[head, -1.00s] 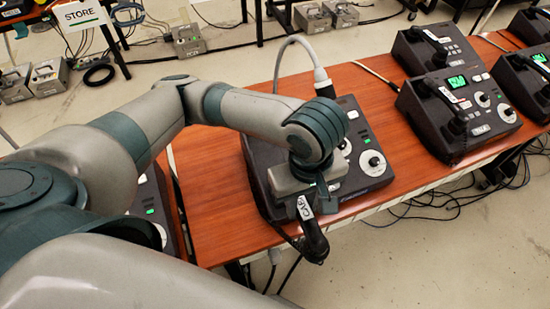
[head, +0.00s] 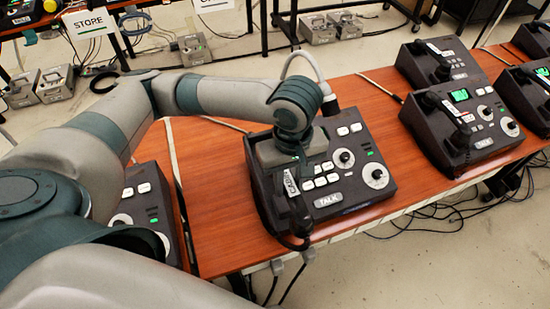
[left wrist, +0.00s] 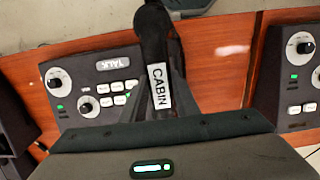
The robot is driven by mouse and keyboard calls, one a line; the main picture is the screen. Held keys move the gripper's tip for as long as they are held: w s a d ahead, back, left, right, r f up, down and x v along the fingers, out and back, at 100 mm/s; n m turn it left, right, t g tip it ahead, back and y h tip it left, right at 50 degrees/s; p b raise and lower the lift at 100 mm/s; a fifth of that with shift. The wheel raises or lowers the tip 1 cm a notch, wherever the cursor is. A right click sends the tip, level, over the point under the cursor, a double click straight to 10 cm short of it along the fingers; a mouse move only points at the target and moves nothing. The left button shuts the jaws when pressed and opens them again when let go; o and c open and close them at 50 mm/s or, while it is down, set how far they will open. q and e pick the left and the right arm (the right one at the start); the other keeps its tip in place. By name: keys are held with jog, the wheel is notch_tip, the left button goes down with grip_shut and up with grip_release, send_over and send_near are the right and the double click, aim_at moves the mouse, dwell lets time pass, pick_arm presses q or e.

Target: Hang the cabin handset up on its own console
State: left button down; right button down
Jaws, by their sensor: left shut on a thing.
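The cabin handset (head: 298,212) is black with a white CABIN label. My left gripper (head: 297,172) is shut on it, over the left side of the near console (head: 345,203). This console is dark, with white buttons, two round dials, a green light and a TALK plate. The handset's lower end shows near the console's front left edge. My gripper and wrist hide its upper end and most of the cradle area, so I cannot tell whether it touches the console. In the left wrist view the handset (left wrist: 154,35) lies between my fingers. My right gripper is not in view.
Other consoles with handsets (head: 462,125) stand to the right on the wooden table (head: 225,225). Another console (head: 150,195) is at the left, partly behind my arm. A thick grey cable (head: 308,55) arches behind my wrist. Cords hang off the front edge.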

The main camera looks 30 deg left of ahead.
pick_arm(q)
jog(key=w+a, duration=0.2)
jog(key=w+a+p, duration=0.1)
jog(key=w+a, duration=0.2)
jog(key=shift+w+a, duration=0.15)
jog(key=shift+a, duration=0.2)
jog(key=shift+w+a, duration=0.2)
jog(key=shift+a, duration=0.05)
jog(key=shift+w+a+r, duration=0.1)
jog(key=shift+w+a, duration=0.25)
jog(key=shift+a, duration=0.05)
jog(key=shift+d+f+p, duration=0.1)
jog(key=shift+f+p, duration=0.5)
jog(key=shift+f, duration=1.25)
jog(key=shift+s, duration=0.1)
jog(key=c, duration=1.4)
grip_release()
jog(key=shift+f, duration=0.1)
jog(key=shift+o, duration=0.2)
